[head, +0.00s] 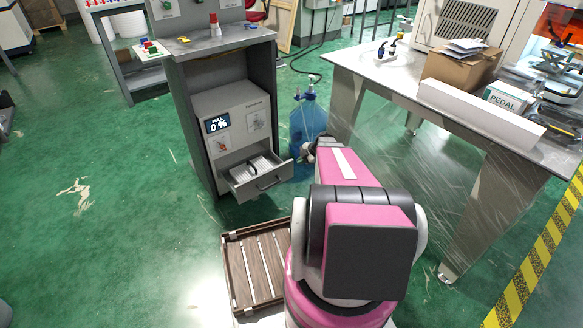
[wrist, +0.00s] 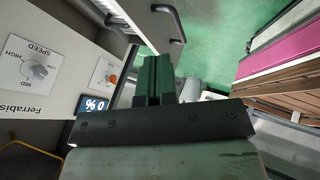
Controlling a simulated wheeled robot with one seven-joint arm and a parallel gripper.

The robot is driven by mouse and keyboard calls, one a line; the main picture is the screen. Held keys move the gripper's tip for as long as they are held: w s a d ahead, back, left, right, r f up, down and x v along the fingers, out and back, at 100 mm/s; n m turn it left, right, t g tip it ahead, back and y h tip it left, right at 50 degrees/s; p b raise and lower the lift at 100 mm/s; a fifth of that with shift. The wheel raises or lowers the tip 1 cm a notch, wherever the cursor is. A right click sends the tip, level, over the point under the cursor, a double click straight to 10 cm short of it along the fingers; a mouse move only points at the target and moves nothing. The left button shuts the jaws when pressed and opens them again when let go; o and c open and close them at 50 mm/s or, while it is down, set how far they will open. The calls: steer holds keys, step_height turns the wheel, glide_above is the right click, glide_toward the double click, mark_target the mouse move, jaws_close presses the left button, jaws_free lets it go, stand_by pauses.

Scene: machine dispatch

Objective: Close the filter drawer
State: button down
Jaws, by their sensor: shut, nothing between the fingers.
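The filter drawer (head: 257,178) is open, pulled out low on the front of a grey machine (head: 228,118) in the head view. It has a dark bar handle on its front, and a pale ribbed insert shows inside. In the wrist view the drawer front (wrist: 150,27) and its dark handle (wrist: 172,18) are just beyond my gripper. My gripper (wrist: 155,62) is shut and empty, its dark green fingers together close to the drawer front. I cannot tell whether they touch it. In the head view my gripper is mostly hidden by my arm, right of the drawer.
A blue bottle (head: 309,122) stands right of the machine. A wooden slatted crate (head: 234,270) lies on the floor before the drawer. A workbench (head: 400,80) with boxes stands to the right. Green floor at the left is clear.

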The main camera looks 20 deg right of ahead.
steer(key=shift+w+a+f, duration=1)
steer(key=shift+w+f, duration=0.2)
steer(key=shift+f, duration=0.1)
steer(key=shift+w+a+f, duration=1.05)
steer(key=shift+w+f, duration=0.1)
steer(key=shift+f, duration=0.1)
steer(key=shift+w+a+f, duration=1)
steer(key=shift+w+f, duration=0.2)
steer(key=shift+f, duration=0.1)
steer(key=w+a, duration=0.3)
steer(key=w, duration=0.8)
steer(key=w+a, duration=0.4)
steer(key=w, duration=0.7)
steer(key=shift+w+a, duration=0.15)
steer(key=shift+w, duration=0.2)
steer(key=shift+w, duration=0.15)
